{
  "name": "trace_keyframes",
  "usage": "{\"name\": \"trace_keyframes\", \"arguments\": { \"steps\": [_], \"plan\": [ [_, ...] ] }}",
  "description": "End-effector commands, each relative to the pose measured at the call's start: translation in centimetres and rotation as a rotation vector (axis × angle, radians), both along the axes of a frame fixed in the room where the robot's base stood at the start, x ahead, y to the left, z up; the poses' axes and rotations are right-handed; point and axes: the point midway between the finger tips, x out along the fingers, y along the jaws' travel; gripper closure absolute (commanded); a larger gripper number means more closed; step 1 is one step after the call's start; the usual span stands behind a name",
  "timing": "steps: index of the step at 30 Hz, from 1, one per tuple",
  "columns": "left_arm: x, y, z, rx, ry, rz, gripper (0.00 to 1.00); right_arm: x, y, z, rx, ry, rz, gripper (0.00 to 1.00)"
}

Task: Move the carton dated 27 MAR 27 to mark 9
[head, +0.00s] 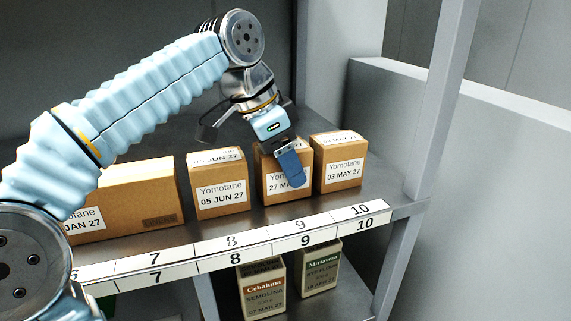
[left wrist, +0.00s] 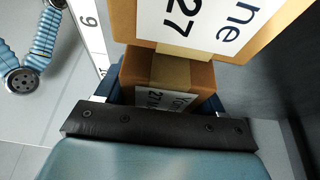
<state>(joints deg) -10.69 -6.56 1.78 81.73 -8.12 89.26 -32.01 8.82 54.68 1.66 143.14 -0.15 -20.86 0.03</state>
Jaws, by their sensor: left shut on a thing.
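The carton dated 27 MAR 27 (head: 276,187) is a brown Yomotane box whose label is partly covered by my finger. It stands upright on the upper shelf, behind mark 9 (head: 302,225) on the edge strip. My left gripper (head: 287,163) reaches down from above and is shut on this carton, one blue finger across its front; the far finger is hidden. In the left wrist view the held carton (left wrist: 140,70) sits between the blue fingers (left wrist: 165,92). My right gripper is not in view.
The 05 JUN 27 carton (head: 218,197) stands to the left behind mark 8. The 03 MAY 27 carton (head: 341,172) is close on the right behind mark 10; a longer box (head: 140,200) is further left. Cebaluna (head: 263,290) and Mirtavina (head: 321,272) packs stand below. A post (head: 437,110) bounds the right.

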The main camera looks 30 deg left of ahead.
Motion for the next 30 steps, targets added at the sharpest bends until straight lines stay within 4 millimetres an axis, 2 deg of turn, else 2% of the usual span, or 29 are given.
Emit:
{"name": "trace_keyframes", "arguments": {
  "steps": [8, 9, 14, 23, 26, 30],
  "plan": [
    [0.0, 0.0, -0.2, 0.000, 0.000, 0.000, 0.67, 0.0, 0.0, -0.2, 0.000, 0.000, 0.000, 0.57],
    [0.0, 0.0, -0.3, 0.000, 0.000, 0.000, 0.30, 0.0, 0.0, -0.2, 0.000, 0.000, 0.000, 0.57],
    [0.0, 0.0, -0.2, 0.000, 0.000, 0.000, 0.06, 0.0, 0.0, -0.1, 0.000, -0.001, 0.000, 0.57],
    [0.0, 0.0, 0.1, 0.000, 0.000, 0.000, 0.06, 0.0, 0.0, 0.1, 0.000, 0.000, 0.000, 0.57],
    [-0.2, 0.2, 1.0, 0.000, -0.003, 0.001, 0.06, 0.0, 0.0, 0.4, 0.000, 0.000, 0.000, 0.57],
    [-0.9, 0.9, 3.7, 0.000, -0.004, 0.001, 0.06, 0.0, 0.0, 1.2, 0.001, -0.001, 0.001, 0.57]
  ]
}}
